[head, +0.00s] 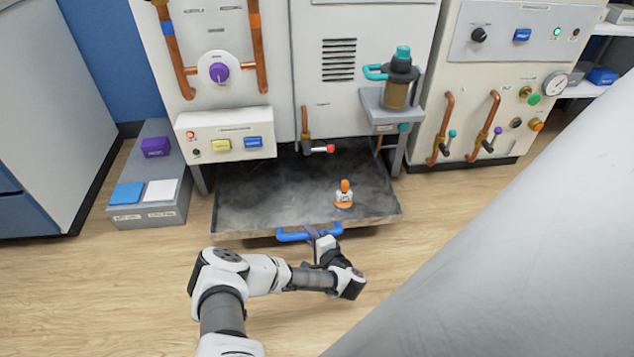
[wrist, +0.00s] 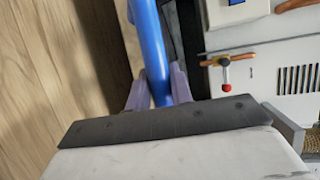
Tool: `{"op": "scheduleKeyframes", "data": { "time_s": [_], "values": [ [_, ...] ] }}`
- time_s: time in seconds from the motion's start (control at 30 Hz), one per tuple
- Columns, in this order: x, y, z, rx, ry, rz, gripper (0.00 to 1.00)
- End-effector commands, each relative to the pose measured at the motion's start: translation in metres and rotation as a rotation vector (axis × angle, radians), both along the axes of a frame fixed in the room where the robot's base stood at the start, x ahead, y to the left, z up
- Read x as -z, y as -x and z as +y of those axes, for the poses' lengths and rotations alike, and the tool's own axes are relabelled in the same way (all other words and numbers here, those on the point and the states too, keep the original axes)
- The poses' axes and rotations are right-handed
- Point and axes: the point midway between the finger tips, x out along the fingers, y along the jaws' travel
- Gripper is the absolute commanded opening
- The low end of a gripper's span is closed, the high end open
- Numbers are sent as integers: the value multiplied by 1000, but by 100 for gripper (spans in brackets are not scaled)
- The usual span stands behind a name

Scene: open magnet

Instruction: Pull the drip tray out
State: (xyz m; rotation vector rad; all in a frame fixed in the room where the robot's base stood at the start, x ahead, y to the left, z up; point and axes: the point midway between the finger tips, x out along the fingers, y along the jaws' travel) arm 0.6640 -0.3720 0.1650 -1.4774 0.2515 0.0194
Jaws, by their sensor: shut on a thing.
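The drip tray (head: 270,203) is a wide, shallow dark-grey tray low at the front of the middle machine, reaching out over the floor. A blue handle (head: 292,237) is on its front edge. My gripper (head: 318,236) is shut on this handle, right of its middle. In the wrist view the blue handle (wrist: 150,45) runs between the two purplish fingers (wrist: 158,90). A small white and orange bottle (head: 344,196) stands upright in the tray, right of its middle. The back of the tray lies in shadow under the machine.
A tap with a red tip (head: 318,149) hangs above the tray. A low grey box (head: 148,210) with coloured blocks stands to the left. A machine with copper pipes (head: 470,130) stands to the right. Wooden floor (head: 120,290) is clear in front.

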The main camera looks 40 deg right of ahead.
Motion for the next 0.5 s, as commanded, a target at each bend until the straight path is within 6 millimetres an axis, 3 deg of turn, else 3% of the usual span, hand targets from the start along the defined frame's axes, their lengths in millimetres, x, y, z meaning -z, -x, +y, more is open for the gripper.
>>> {"op": "scheduleKeyframes", "data": {
  "time_s": [0.47, 0.5],
  "values": [
    [0, -11, -5, 16, -3, 3, 0],
    [0, -11, -5, 16, -3, 3, 24]
  ]
}}
